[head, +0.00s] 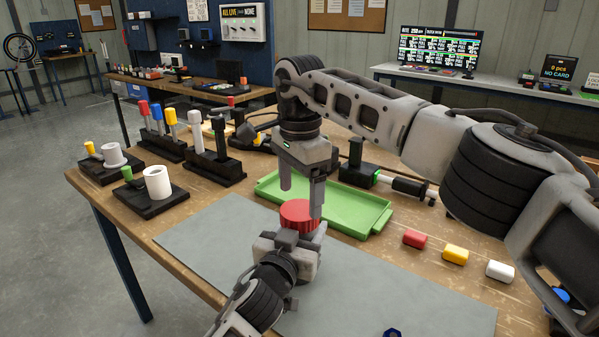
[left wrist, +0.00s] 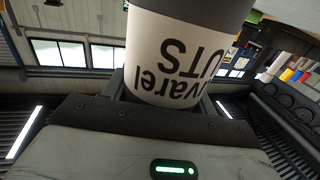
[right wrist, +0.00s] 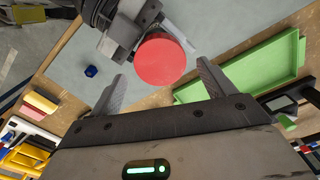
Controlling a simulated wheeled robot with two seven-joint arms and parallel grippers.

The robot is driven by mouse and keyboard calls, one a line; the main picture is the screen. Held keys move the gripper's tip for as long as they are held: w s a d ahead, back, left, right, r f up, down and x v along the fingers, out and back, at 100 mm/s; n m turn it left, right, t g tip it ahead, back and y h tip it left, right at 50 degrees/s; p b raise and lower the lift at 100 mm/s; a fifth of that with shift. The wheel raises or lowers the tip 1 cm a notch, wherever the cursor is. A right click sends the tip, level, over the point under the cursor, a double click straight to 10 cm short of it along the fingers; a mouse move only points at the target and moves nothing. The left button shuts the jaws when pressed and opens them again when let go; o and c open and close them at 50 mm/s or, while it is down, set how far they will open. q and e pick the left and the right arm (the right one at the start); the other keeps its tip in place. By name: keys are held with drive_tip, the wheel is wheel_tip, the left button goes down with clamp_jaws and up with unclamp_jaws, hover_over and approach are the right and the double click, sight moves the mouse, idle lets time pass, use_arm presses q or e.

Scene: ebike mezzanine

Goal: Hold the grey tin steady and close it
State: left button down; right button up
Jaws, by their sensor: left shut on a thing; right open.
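The tin (left wrist: 185,55), grey with a white label that reads upside down, is between the fingers of my left gripper (head: 290,238) in the left wrist view. In the head view that gripper hides most of the tin, over the grey mat. A round red lid (head: 299,212) with a ridged side is at the tin's top; whether it is fully seated I cannot tell. My right gripper (head: 301,204) points down from above, open, with its fingers at either side of the lid. The right wrist view shows the lid (right wrist: 160,60) between and beyond the open fingertips.
A green tray (head: 340,205) lies just behind the tin. A blue nut (right wrist: 91,71) is on the mat (head: 205,240). Stands with coloured handles fill the bench's left back.

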sight(300, 209)
drive_tip(key=shift+f, duration=2.05)
drive_tip(key=shift+c, duration=0.3)
drive_tip(key=c, duration=0.9)
drive_tip(key=m, duration=0.3)
drive_tip(key=shift+m, duration=0.3)
drive_tip(key=o, duration=1.1)
drive_tip(key=shift+c, duration=0.2)
drive_tip(key=shift+r, duration=0.1)
